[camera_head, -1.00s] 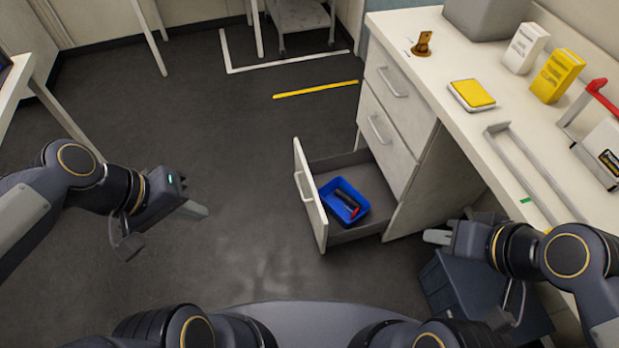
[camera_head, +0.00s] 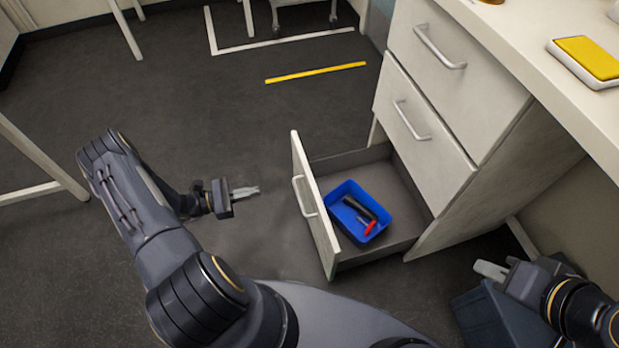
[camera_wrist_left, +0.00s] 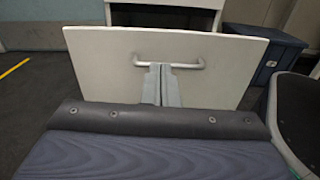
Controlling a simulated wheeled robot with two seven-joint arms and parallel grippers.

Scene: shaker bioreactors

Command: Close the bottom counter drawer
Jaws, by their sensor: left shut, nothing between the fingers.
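The bottom counter drawer (camera_head: 385,168) is pulled well out of the white counter cabinet, and its front panel (camera_head: 322,226) faces left. A blue bin (camera_head: 346,192) with a dark, red-ended tool lies inside it. My left gripper (camera_head: 256,191) is shut and empty, left of the drawer front, with a gap to it in the head view. In the left wrist view the left fingers (camera_wrist_left: 162,85) point at the drawer front (camera_wrist_left: 105,60) and overlap the bar handle (camera_wrist_left: 195,66); contact cannot be told. My right gripper (camera_head: 478,267) is right of the cabinet, its fingertips seeming close together.
Two closed drawers (camera_head: 425,120) sit above the open one. A dark blue-grey box (camera_head: 475,315) stands on the floor at lower right, also seen in the left wrist view (camera_wrist_left: 265,50). A yellow-topped device (camera_head: 588,58) lies on the counter.

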